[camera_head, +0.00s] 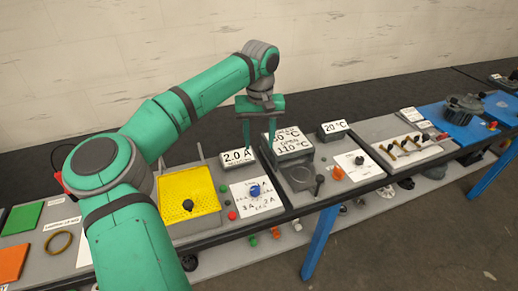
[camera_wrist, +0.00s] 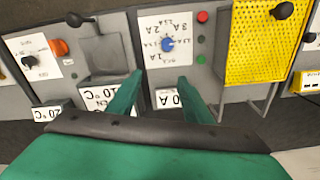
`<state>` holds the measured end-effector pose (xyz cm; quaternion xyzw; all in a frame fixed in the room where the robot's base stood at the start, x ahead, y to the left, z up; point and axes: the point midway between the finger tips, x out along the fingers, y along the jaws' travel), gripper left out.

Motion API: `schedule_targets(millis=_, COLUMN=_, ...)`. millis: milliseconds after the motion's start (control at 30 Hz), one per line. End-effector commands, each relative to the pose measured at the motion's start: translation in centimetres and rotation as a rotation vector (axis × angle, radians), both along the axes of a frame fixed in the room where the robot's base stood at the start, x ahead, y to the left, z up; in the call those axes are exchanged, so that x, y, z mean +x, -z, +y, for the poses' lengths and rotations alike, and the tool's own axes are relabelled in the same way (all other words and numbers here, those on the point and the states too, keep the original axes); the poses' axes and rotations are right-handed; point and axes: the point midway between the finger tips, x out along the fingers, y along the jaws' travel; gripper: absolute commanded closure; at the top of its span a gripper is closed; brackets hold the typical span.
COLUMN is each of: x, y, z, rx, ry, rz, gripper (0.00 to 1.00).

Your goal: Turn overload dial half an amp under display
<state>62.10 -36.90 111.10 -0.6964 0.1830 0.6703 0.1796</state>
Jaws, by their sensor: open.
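The overload dial is a blue knob (camera_head: 255,190) on a white scale plate (camera_head: 244,206) marked 1 A, 2 A and 3 A. The knob also shows in the wrist view (camera_wrist: 168,44), where the panel appears upside down. The knob's exact setting is too small to read. The display (camera_head: 237,157) behind the plate reads 2.0 A; in the wrist view it is partly hidden by a finger. My gripper (camera_head: 259,143) is open and empty, above the bench near the display. In the wrist view its fingers (camera_wrist: 160,85) are spread, apart from the knob.
A yellow perforated plate (camera_head: 188,186) with a black knob lies left of the dial. A red button (camera_head: 232,215) is beside the scale plate. A grey block with a temperature display (camera_head: 289,144) and a black lever (camera_head: 319,184) stand to the right.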

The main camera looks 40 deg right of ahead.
Motion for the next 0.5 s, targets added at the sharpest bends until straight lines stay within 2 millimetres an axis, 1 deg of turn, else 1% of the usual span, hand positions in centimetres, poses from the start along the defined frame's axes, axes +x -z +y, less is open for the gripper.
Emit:
schedule_targets(millis=33, x=0.0, y=-1.1, z=0.0, rx=-0.001, ry=0.000, rz=-0.002, gripper=0.54)
schedule_targets(millis=200, x=-0.1, y=-3.9, z=0.0, rx=0.000, ry=0.000, rz=-0.001, gripper=0.54)
schedule_targets(millis=333, x=-0.2, y=-5.3, z=0.1, rx=0.001, ry=-0.001, rz=0.000, gripper=0.54)
schedule_targets(millis=500, x=-0.2, y=-6.0, z=0.1, rx=0.000, ry=0.000, rz=0.001, gripper=0.54)
